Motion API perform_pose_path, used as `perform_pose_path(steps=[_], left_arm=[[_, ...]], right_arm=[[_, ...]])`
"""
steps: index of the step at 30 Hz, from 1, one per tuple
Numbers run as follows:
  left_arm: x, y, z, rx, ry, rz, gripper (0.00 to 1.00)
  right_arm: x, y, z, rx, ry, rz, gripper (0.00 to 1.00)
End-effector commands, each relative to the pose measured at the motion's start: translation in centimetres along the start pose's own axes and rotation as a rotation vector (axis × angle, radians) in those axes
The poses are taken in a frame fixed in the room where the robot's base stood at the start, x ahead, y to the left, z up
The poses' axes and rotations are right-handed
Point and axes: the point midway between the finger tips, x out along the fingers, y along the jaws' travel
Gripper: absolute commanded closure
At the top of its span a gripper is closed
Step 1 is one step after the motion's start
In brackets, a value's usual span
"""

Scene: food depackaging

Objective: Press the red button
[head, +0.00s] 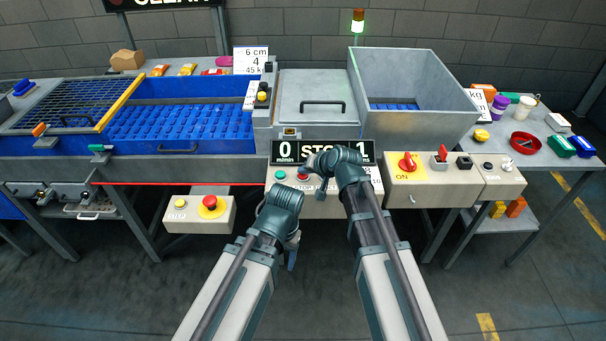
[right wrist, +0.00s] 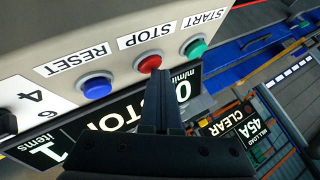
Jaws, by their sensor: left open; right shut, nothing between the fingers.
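The red button (right wrist: 147,63), labelled STOP, sits between the green START button (right wrist: 194,47) and the blue RESET button (right wrist: 96,86) on a beige panel in the right wrist view. In the head view the red button (head: 303,176) shows on the control box below the black display. My right gripper (right wrist: 157,76) is shut and empty, its fingertips at the edge of the red button and partly covering it. I cannot tell if they touch. It also shows in the head view (head: 313,165), over the box. My left gripper (head: 292,258) is open and empty, lower, in front of the box.
A second box at the left carries a red mushroom button (head: 210,203) on yellow and a yellow button. A box at the right has a red rotary switch (head: 407,163). A blue conveyor (head: 180,125) and a grey hopper (head: 415,90) stand behind. The floor in front is clear.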

Motion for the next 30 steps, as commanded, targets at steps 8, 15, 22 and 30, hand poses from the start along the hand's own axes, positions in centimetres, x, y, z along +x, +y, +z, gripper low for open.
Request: perform_pose_path(steps=[8,15,22,30], left_arm=[[0.0,0.0,0.0,0.0,0.0,0.0,0.35],[-0.7,-0.1,0.0,0.0,0.0,0.0,0.35],[-1.9,-0.2,0.1,0.0,0.0,0.0,0.35],[-1.8,-0.2,0.1,0.0,0.0,0.0,0.35]], right_arm=[[0.0,0.0,0.1,0.0,-0.001,0.0,1.0],[-0.5,-0.4,-0.3,0.0,-0.001,0.0,1.0],[-1.3,-1.0,-0.9,0.0,-0.001,0.0,1.0],[-1.2,-0.9,-0.9,0.0,-0.001,0.0,1.0]])
